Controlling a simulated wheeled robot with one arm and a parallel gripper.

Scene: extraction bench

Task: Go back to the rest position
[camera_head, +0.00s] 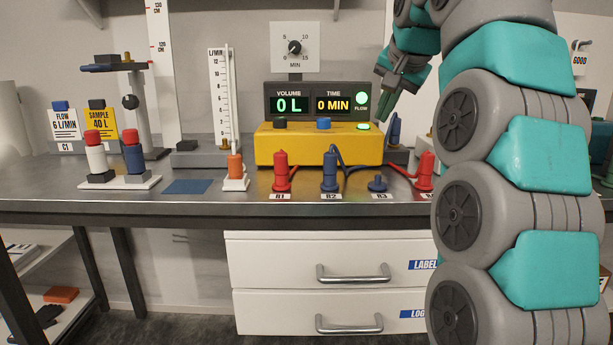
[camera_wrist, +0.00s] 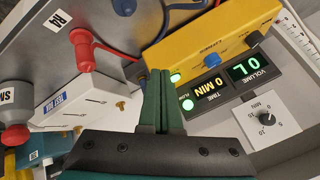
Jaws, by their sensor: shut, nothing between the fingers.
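My gripper (camera_head: 388,104) is raised in front of the right end of the yellow pump box, above the bench. Its green fingers also show in the wrist view (camera_wrist: 162,72), pressed together with nothing between them. The yellow pump box (camera_head: 290,150) has a display (camera_head: 320,104) reading 0 L and 0 MIN. A green FLOW light (camera_head: 362,98) and a green button (camera_head: 363,127) are lit. The fingers look near the lit button (camera_wrist: 175,77) in the wrist view, but I cannot tell whether they touch. My arm hides the bench's right part.
The bench (camera_head: 200,201) holds red plugs (camera_head: 281,171), a blue plug (camera_head: 330,171) and hoses along its front. A flow gauge (camera_head: 220,100), a tall scale (camera_head: 163,80) and a vial rack (camera_head: 120,182) stand left. White drawers (camera_head: 300,260) are below.

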